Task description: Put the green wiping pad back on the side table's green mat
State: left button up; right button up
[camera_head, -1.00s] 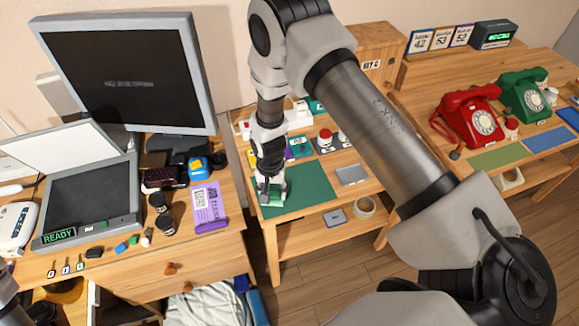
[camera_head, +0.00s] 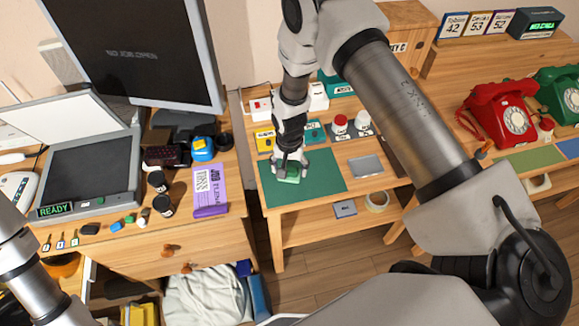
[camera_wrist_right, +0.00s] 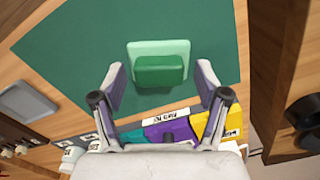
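The green wiping pad (camera_head: 289,178) lies on the side table's green mat (camera_head: 318,182), in the mat's left half. In the right wrist view the pad (camera_wrist_right: 160,62) shows a pale green base with a darker green block on it, flat on the mat (camera_wrist_right: 70,45). My right gripper (camera_head: 290,164) is just above the pad. In the wrist view its fingers (camera_wrist_right: 162,80) are spread wide, with clear gaps to both sides of the block. My left arm enters at the lower left; its gripper is out of view.
Behind the mat stand a yellow box (camera_head: 265,140), a teal box (camera_head: 314,131) and red- and white-topped jars (camera_head: 340,124). A grey tray (camera_head: 365,166) lies right of the mat. The desk with a purple pouch (camera_head: 210,188) is on the left, red telephone (camera_head: 500,112) on the right.

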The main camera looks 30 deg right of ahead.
aim_at(289, 168)
jog(key=shift+w+r, duration=0.1)
jog(key=shift+r, duration=0.4)
notch_tip(289, 168, up, 11)
jog(key=b, duration=0.2)
jog(key=s+f+n, duration=0.1)
jog(key=s+f, duration=0.3)
jog(key=f, duration=0.1)
jog(key=s+f+n, duration=0.1)
jog(key=s+f, duration=0.4)
jog(key=shift+a, duration=0.15)
jog(key=s+f+n, duration=0.2)
jog(key=s+f, duration=0.1)
jog(key=s, duration=0.5)
jog(key=s+f+n, duration=0.3)
jog(key=s+f, duration=0.1)
jog(key=s, duration=0.5)
